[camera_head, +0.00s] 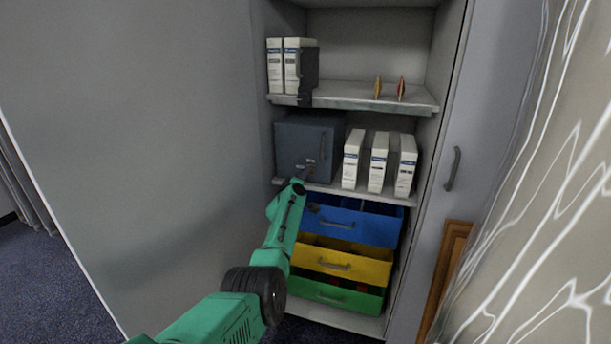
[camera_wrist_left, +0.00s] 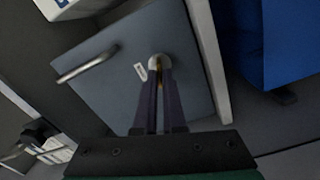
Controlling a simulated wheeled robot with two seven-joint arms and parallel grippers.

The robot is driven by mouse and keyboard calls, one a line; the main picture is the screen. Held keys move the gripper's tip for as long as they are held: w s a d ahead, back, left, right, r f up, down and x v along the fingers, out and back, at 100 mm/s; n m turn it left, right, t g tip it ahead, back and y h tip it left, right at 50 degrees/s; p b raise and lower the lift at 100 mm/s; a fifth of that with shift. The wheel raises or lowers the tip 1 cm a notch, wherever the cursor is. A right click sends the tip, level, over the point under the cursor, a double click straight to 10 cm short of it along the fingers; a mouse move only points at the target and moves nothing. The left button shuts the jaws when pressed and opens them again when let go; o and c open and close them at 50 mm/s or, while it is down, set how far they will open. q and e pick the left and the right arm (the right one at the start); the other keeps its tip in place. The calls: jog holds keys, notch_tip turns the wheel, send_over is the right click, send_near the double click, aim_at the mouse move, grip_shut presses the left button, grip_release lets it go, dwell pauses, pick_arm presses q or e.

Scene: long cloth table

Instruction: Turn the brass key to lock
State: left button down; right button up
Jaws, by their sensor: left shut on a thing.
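A grey-blue safe box (camera_head: 303,147) stands on the middle shelf, with its door closed. In the left wrist view, the safe's door (camera_wrist_left: 118,72) fills the middle, with a bar handle (camera_wrist_left: 86,68) to the left. My left gripper (camera_head: 298,184) is at the lower part of the door. In the left wrist view, its two fingers (camera_wrist_left: 158,80) point at a round lock (camera_wrist_left: 159,61) and are shut on the brass key (camera_wrist_left: 158,78), a thin brassy strip between them. The fingers hide most of the key, so its angle is unclear. My right gripper is not in view.
White binders (camera_head: 378,162) stand right of the safe. Blue (camera_head: 358,222), yellow (camera_head: 345,262) and green (camera_head: 335,294) drawers sit below, close to my left arm. The upper shelf (camera_head: 350,96) holds binders and two small items. A large grey cabinet panel (camera_head: 150,140) bounds the left.

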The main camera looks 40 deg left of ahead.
pick_arm(q)
jog(key=n, duration=0.3)
jog(key=shift+n, duration=0.3)
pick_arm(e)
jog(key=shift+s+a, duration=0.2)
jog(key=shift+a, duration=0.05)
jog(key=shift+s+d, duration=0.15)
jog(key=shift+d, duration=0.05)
pick_arm(q)
jog(key=c, duration=1.1)
grip_release()
jog(key=shift+o, duration=0.5)
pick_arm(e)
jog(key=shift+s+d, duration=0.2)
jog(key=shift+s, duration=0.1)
